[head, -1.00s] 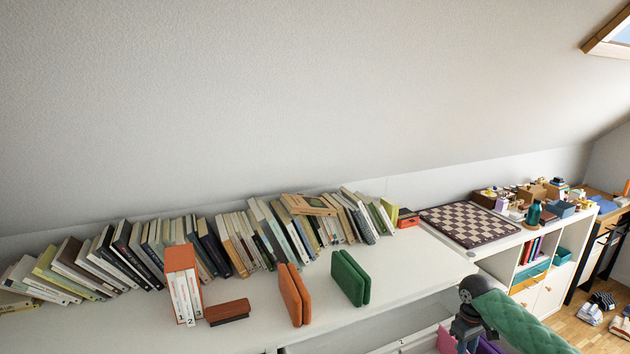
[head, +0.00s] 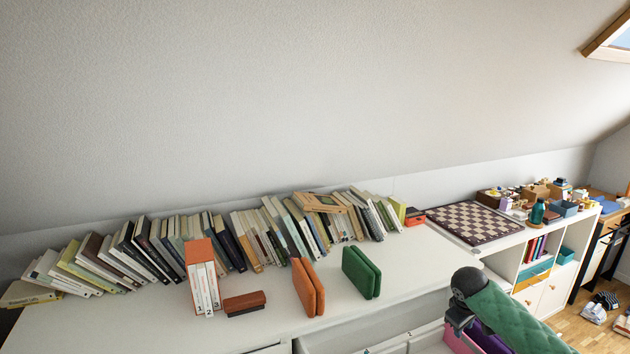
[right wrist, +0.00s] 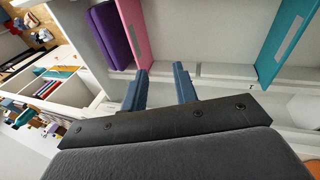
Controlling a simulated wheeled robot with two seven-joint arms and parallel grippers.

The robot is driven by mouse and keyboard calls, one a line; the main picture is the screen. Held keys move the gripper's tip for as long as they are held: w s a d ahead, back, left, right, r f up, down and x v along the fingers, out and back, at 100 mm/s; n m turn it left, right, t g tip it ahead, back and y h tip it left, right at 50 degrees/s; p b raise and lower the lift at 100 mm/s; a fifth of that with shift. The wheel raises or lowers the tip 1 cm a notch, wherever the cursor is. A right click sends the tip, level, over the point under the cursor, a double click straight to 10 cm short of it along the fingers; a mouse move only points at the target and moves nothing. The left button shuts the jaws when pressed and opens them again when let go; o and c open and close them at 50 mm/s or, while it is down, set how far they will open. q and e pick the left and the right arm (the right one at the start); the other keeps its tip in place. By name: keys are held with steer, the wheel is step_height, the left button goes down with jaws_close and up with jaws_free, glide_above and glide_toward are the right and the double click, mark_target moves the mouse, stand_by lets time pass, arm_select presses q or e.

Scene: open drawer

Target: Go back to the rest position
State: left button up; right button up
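My right arm in a green quilted sleeve (head: 520,320) comes in from the lower right of the head view. My right gripper (head: 457,322) is at its end, over the open drawer (head: 330,342), partly hidden by the dark wrist. In the right wrist view my right gripper (right wrist: 160,88) has its two blue-grey fingers apart with nothing between them. Beyond them are a purple item (right wrist: 110,38), a pink panel (right wrist: 134,30) and a teal panel (right wrist: 284,42) in the drawer. My left gripper is not in view.
The white top (head: 130,318) carries a row of leaning books (head: 150,250), an orange file box (head: 202,252), a brown block (head: 244,303), an orange pad pair (head: 308,287) and a green pad pair (head: 361,271). A chessboard (head: 475,222) lies on the shelf unit at right.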

steer(key=s+a+r+t+y, duration=0.1)
steer(key=s+a+r+t, duration=0.1)
steer(key=s+a, duration=0.55)
steer(key=s+a+r+t+y, duration=0.15)
steer(key=s+a, duration=0.25)
steer(key=a, duration=0.6)
steer(key=s+a+f+m+g, duration=0.1)
steer(key=s+f, duration=0.4)
steer(key=s, duration=0.6)
steer(key=s+a+f+m+g+y, duration=0.1)
steer(key=s+a+f, duration=0.3)
steer(key=s, duration=0.8)
steer(key=s+a+f+m+g, duration=0.1)
steer(key=s+a+f+g, duration=0.1)
steer(key=s+f, duration=0.6)
steer(key=s+a, duration=0.1)
steer(key=s, duration=0.2)
steer(key=shift+s+a+f+y, duration=0.2)
steer(key=shift+s+y, duration=0.05)
steer(key=shift+y, duration=0.1)
steer(key=shift+g, duration=0.25)
